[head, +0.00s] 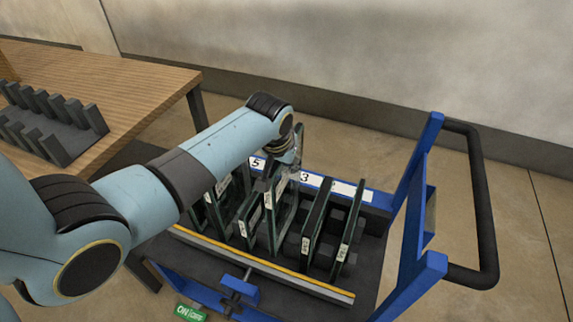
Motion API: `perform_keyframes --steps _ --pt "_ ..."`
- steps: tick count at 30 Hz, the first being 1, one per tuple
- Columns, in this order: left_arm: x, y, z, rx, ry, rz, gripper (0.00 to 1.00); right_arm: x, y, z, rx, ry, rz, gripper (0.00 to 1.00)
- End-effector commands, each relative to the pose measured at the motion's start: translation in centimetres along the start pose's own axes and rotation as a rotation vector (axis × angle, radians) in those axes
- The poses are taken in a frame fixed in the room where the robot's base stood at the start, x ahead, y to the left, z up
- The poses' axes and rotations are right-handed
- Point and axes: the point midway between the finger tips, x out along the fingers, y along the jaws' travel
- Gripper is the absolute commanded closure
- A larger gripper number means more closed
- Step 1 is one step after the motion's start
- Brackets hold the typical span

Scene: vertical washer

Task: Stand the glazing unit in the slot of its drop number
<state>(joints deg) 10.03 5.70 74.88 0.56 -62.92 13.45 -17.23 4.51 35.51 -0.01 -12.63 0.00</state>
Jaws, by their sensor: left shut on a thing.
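Several glass glazing units with dark edges and small white labels stand upright in the slots of a blue cart (370,226). My left gripper (288,172) is shut on one glazing unit (283,215) near the middle of the row. That unit rises higher than its neighbours; whether its lower edge rests in a slot is hidden. Two dark-edged units (316,222) and (347,240) stand to its right. A white number strip (318,181) runs along the cart's back, with 5 and 3 readable. My arm hides the left part of the row. My right gripper is not in view.
A wooden table (130,85) with a dark slotted rack (50,125) stands at the left. The cart's blue upright (412,205) and black handle (484,200) rise at the right. A yellow-edged rail (265,264) runs along the cart's front. Bare floor lies beyond the handle.

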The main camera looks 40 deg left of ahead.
Motion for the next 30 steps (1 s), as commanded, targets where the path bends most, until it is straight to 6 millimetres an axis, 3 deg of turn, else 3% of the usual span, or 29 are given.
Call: perform_keyframes --steps 7,18,30 --pt "1.8 0.0 0.4 0.0 0.008 0.001 1.0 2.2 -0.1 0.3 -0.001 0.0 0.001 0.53" --pt "3.7 0.0 1.2 0.0 0.008 0.001 1.0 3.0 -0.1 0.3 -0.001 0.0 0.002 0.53" --pt "4.1 0.1 1.3 0.0 0.009 0.001 1.0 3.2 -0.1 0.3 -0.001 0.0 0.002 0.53"
